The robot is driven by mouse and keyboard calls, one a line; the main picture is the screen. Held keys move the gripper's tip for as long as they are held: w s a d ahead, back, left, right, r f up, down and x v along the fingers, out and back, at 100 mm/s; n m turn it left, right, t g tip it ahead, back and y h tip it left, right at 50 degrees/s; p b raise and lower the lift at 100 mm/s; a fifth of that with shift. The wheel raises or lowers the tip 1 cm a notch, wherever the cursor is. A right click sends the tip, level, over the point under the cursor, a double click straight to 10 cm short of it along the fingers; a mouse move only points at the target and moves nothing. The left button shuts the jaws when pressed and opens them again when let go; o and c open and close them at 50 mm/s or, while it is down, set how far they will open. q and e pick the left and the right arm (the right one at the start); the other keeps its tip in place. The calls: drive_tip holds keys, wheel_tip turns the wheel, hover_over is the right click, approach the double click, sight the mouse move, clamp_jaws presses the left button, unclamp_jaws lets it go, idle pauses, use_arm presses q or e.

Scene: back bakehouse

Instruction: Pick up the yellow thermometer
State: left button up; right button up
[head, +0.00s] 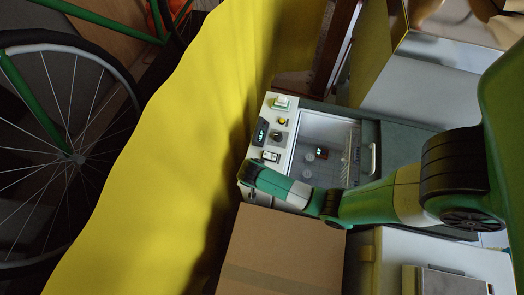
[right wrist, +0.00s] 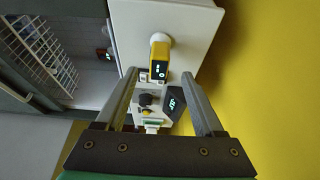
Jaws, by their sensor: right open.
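The yellow thermometer (right wrist: 158,63), with a small lit dark display on its face, sits at a round white mount on the white panel in the right wrist view. My right gripper (right wrist: 160,74) is open, with one fingertip on either side of the thermometer's lower end. I cannot tell whether the fingers touch it. In the head view my right gripper (head: 253,172) is at the near left edge of the panel, and the thermometer is hidden behind it. My left gripper is in neither view.
A yellow curtain (head: 170,130) hangs close by on the left. A cardboard box (head: 280,250) stands in front.

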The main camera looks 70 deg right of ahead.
drive_tip(key=b+x, duration=0.1)
drive_tip(key=x, duration=0.4)
drive_tip(key=shift+s+d+f, duration=0.1)
drive_tip(key=shift+d+f, duration=0.05)
drive_tip(key=shift+f, duration=0.15)
drive_tip(key=shift+c, duration=0.2)
clamp_jaws()
